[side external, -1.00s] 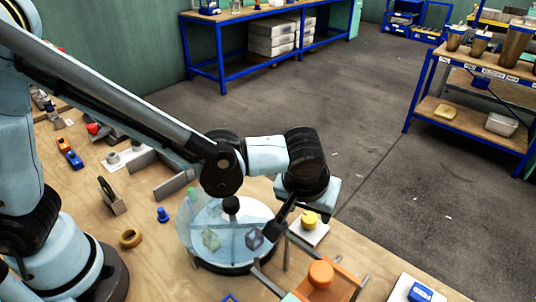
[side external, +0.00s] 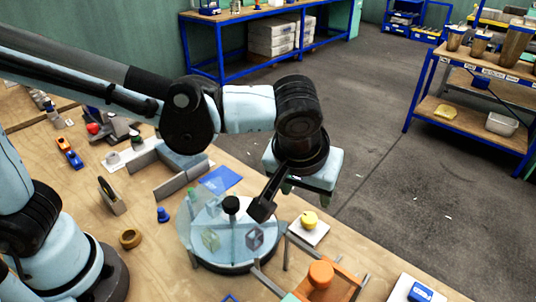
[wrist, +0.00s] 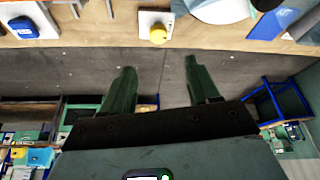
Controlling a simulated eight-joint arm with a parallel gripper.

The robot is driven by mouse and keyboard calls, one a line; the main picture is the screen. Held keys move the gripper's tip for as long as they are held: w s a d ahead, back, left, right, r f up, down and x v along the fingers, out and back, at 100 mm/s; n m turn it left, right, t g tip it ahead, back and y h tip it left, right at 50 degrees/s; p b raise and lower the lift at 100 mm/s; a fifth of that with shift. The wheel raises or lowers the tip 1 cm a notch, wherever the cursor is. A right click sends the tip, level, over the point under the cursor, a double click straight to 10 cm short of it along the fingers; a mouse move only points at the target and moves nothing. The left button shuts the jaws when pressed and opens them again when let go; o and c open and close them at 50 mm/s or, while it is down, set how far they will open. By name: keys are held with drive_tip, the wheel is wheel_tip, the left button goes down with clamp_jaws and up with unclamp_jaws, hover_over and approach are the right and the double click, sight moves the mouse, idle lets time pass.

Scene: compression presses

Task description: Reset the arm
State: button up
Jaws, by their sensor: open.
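My gripper (wrist: 156,82) shows in the wrist view with its two green fingers apart and nothing between them. In the side view my gripper (side external: 293,187) hangs above the far edge of the wooden table, partly hidden by the wrist parts above it. Below it to the right is a yellow button on a white base (side external: 310,220), which also shows at the table edge in the wrist view (wrist: 158,33). The gripper is apart from the button and from the table.
A round divided tray with a clear cover (side external: 228,262) stands on the table, left of and below my gripper. An orange-topped frame (side external: 320,275) and a blue button on a white base (side external: 418,292) are at the front. Open floor (side external: 400,190) lies beyond the table.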

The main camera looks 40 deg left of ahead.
drive_tip(key=s+a+m+t, duration=0.1)
drive_tip(key=s+a, duration=0.1)
drive_tip(key=a, duration=0.9)
drive_tip(key=s+a+m+t+h, duration=0.1)
drive_tip(key=s+a+m+t, duration=0.1)
drive_tip(key=a, duration=0.9)
drive_tip(key=shift+s+a, duration=0.2)
drive_tip(key=shift+s, duration=0.05)
